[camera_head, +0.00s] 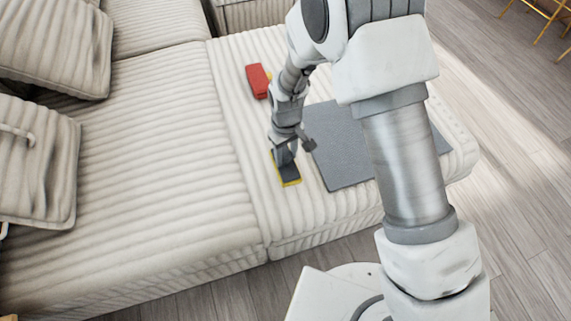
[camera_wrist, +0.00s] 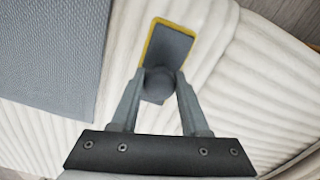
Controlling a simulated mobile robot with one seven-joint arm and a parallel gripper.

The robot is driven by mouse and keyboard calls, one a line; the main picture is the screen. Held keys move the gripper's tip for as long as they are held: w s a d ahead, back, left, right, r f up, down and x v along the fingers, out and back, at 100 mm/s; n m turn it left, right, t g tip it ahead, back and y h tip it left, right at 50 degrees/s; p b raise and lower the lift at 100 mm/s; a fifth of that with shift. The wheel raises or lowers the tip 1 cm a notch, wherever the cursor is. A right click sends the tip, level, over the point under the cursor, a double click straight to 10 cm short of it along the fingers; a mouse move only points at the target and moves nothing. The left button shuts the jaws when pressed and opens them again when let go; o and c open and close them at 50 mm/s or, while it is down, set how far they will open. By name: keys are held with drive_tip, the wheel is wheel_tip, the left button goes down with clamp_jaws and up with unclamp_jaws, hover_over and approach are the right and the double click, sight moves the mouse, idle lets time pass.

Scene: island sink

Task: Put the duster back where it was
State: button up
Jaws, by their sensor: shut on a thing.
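The duster (camera_head: 289,173) is a flat grey block with a yellow edge. In the head view it lies at or just above the cream ribbed sofa seat, left of a grey mat. In the wrist view the duster (camera_wrist: 170,45) has a round grey knob between my fingertips. My gripper (camera_head: 284,156) points down onto it and is shut on that knob; it also shows in the wrist view (camera_wrist: 159,85). I cannot tell whether the duster touches the seat.
The grey mat (camera_head: 342,150) lies on the seat to the right of the duster, partly behind my arm. A red object (camera_head: 257,81) with a bit of yellow lies farther back. Cushions (camera_head: 38,160) are at the left. The ribbed seat left of the duster is clear.

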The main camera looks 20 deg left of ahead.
sight(285, 163)
drive_tip(key=shift+w+a+f+b, duration=0.1)
drive_tip(key=shift+f+b, duration=0.75)
drive_tip(key=shift+f, duration=1.15)
drive_tip(key=shift+f, duration=0.1)
drive_tip(key=shift+f, duration=0.15)
drive_tip(key=o, duration=1.2)
wheel_tip(285, 163, up, 12)
drive_tip(key=p, duration=0.4)
drive_tip(key=shift+r, duration=0.25)
drive_tip(key=shift+r, duration=0.1)
